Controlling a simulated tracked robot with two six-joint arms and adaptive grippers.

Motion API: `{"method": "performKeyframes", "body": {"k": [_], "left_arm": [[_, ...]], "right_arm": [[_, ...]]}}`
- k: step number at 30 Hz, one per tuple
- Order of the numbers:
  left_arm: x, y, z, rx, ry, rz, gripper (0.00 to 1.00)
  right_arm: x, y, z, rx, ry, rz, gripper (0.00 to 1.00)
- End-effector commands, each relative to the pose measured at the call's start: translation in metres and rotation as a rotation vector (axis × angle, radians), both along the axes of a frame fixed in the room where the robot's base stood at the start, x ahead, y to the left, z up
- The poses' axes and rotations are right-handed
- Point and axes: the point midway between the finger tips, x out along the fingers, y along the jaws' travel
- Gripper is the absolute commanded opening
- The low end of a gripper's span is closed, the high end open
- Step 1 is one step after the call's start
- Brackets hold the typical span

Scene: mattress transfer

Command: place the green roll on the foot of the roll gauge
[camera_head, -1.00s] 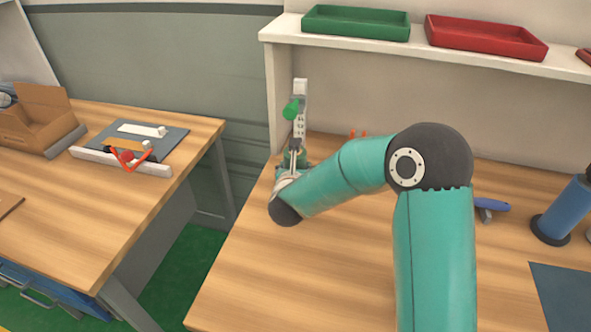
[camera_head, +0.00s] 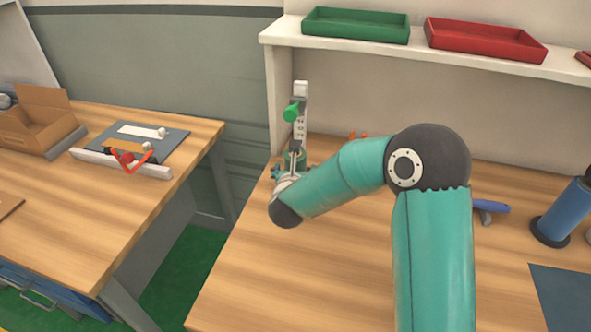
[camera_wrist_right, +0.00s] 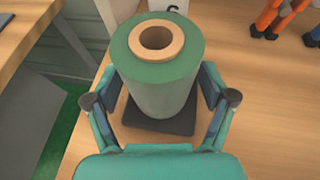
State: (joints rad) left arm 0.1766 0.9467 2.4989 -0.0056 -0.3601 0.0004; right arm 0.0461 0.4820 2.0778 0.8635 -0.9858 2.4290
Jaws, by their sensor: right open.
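The green roll (camera_wrist_right: 158,80) stands upright on the dark foot of the roll gauge (camera_wrist_right: 180,122), its wooden core facing up in the right wrist view. My right gripper (camera_wrist_right: 158,98) is open, with its fingers on either side of the roll. In the head view the gauge's white scale post (camera_head: 299,127) stands upright at the back left of the right table, with a green slider (camera_head: 292,112) on it. My right gripper (camera_head: 292,168) is in front of the post there, and the roll (camera_head: 302,160) is mostly hidden behind it. My left gripper is not in view.
A shelf with a green tray (camera_head: 355,24) and a red tray (camera_head: 487,37) overhangs the back. A blue roll on a stand (camera_head: 566,212) and a dark mat (camera_head: 563,296) are at the right. The left table (camera_head: 75,220) is across a gap.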

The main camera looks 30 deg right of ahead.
Motion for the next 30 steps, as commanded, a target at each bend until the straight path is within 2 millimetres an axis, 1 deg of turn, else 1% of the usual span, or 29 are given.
{"method": "performKeyframes", "body": {"k": [5,15,18,24,30], "left_arm": [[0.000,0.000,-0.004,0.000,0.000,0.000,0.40],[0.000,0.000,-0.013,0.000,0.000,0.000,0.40],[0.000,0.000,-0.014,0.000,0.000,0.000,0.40],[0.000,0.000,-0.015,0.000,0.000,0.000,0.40],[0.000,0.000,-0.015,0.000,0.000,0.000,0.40]], "right_arm": [[-0.015,0.013,0.008,0.000,-0.001,0.003,0.83],[-0.065,0.052,0.035,0.000,-0.003,0.004,0.83],[-0.076,0.060,0.041,0.000,-0.003,0.001,0.83],[-0.087,0.068,0.046,0.000,0.000,0.000,0.83],[-0.088,0.068,0.047,-0.001,0.000,-0.002,0.83]]}}
